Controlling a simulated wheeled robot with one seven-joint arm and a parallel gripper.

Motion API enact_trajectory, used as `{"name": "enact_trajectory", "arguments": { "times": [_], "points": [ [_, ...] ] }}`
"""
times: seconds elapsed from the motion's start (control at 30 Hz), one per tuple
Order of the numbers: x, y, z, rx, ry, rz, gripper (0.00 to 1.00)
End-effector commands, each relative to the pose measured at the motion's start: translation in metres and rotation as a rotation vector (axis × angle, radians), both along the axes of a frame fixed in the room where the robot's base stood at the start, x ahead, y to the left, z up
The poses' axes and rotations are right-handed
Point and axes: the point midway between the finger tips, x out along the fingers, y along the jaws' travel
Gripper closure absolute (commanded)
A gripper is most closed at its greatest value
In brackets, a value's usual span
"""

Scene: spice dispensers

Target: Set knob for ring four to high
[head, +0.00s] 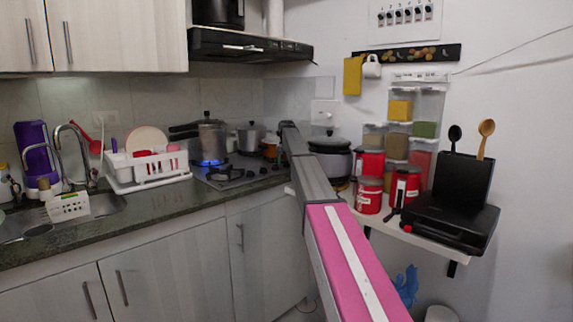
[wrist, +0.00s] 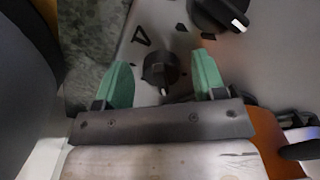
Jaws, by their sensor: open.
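In the wrist view, my gripper (wrist: 165,76) is open, with its two green fingertips apart. A small black knob (wrist: 158,70) with a pale mark at its lower end sits on the grey stove panel (wrist: 185,18) between the fingertips, with a gap on both sides. A second, larger black knob (wrist: 218,14) with a white mark is at the upper right, outside the fingers. I cannot tell which knob belongs to ring four. In the head view, the stove (head: 238,173) is on the counter at the end of my arm; its knobs and my gripper cannot be made out there.
A large pot (head: 208,140) stands over a blue flame (head: 210,162) on the stove. A smaller pot (head: 250,137) is behind. A dark pot (head: 330,158) and red canisters (head: 369,163) are right of my arm. Dark counter (wrist: 98,45) borders the panel.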

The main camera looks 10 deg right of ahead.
Motion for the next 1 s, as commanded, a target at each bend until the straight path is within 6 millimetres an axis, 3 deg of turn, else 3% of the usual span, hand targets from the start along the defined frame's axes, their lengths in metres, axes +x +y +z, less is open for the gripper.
{"name": "enact_trajectory", "arguments": {
  "times": [0.27,0.6,1.0],
  "points": [
    [0.001,0.0,0.034,0.0,-0.001,0.0,0.36],
    [0.001,0.0,0.095,0.0,-0.001,0.0,0.36],
    [0.0,0.0,0.105,0.0,0.0,0.0,0.36]
  ]
}}
